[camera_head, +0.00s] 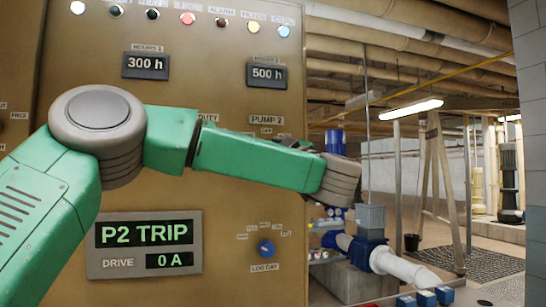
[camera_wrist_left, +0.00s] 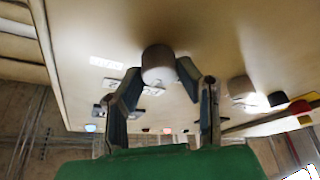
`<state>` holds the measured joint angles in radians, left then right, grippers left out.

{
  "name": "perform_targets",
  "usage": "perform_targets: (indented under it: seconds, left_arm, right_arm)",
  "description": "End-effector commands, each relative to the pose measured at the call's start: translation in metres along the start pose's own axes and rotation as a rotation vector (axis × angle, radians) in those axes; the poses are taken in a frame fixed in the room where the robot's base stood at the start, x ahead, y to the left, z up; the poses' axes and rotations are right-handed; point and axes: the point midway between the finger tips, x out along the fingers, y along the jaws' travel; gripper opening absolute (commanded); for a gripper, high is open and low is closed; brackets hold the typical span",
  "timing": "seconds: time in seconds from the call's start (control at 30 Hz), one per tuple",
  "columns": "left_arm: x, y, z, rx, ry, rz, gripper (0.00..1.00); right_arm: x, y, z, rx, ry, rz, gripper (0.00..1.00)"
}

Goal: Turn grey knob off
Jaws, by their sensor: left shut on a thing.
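The grey knob (camera_wrist_left: 158,64) sticks out from the tan panel in the left wrist view. My left gripper (camera_wrist_left: 160,74) has one finger on each side of it and is shut on it. The knob's pointer and markings cannot be made out. In the head view my green left arm crosses in front of the cabinet (camera_head: 225,235), and the gripper and grey knob are hidden there. My right gripper is in neither view.
The cabinet has a row of lamps (camera_head: 187,18), hour meters (camera_head: 146,65), a "P2 TRIP" display (camera_head: 144,245) and a blue knob (camera_head: 265,249). Another rounded knob (camera_wrist_left: 240,88) stands right of the gripper. Pipes and a pump (camera_head: 368,250) lie beyond the cabinet's right edge.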

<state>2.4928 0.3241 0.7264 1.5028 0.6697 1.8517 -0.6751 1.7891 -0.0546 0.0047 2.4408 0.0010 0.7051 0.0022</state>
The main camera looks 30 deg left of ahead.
Motion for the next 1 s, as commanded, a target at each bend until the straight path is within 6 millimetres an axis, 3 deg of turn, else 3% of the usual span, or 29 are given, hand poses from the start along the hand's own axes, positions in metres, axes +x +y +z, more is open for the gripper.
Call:
perform_targets:
  seconds: [0.73,0.77,0.8,1.0]
  left_arm:
    - [0.0006,0.0004,0.0038,-0.084,-0.007,-0.035,0.02]
    - [0.0005,0.0004,0.0038,-0.084,-0.007,-0.035,0.38]
    - [0.0005,0.0004,0.0036,-0.084,-0.007,-0.036,0.51]
    - [-0.0025,0.0014,-0.0007,-0.086,-0.003,-0.034,0.51]
  right_arm:
    - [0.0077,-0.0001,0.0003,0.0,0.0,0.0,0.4]
    - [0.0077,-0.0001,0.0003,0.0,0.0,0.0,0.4]
    - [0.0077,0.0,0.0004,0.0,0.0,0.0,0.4]
    - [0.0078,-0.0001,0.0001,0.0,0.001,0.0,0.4]
